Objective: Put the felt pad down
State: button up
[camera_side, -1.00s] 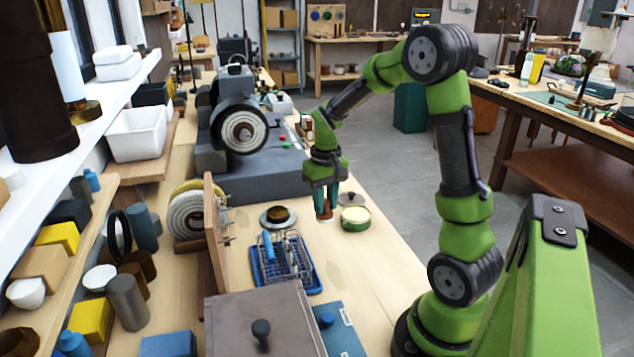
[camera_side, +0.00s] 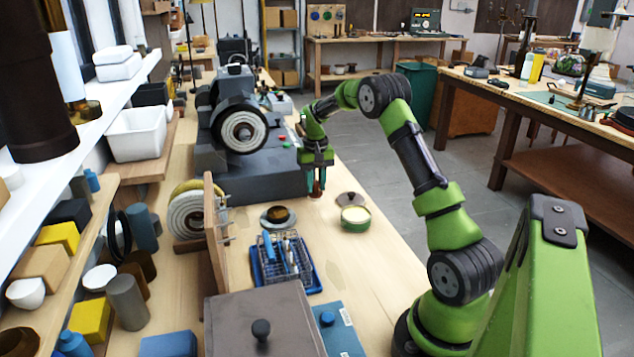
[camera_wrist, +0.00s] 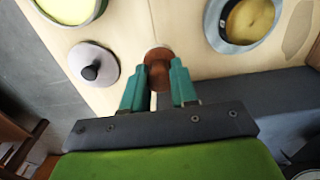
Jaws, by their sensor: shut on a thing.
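My gripper (camera_side: 316,182) is shut on a small reddish-brown piece, the felt pad (camera_side: 316,191), at the right edge of the bench by the grey machine's base. In the wrist view the felt pad (camera_wrist: 158,57) shows its round brown end between the two teal fingertips (camera_wrist: 158,80). My fingers hide its sides. I cannot tell whether its lower end touches the bench.
A dish with a brown content (camera_side: 278,216) is to the left, with a blue tray (camera_side: 284,262) in front. The grey machine (camera_side: 238,125) stands behind.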

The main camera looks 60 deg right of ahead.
jog(key=shift+w+d+f, duration=0.1)
jog(key=shift+w+d, duration=0.3)
jog(key=shift+w, duration=0.15)
jog(key=shift+f, duration=1.7)
jog(key=shift+f, duration=0.1)
jog(key=o, duration=0.9)
jog(key=shift+f, duration=0.1)
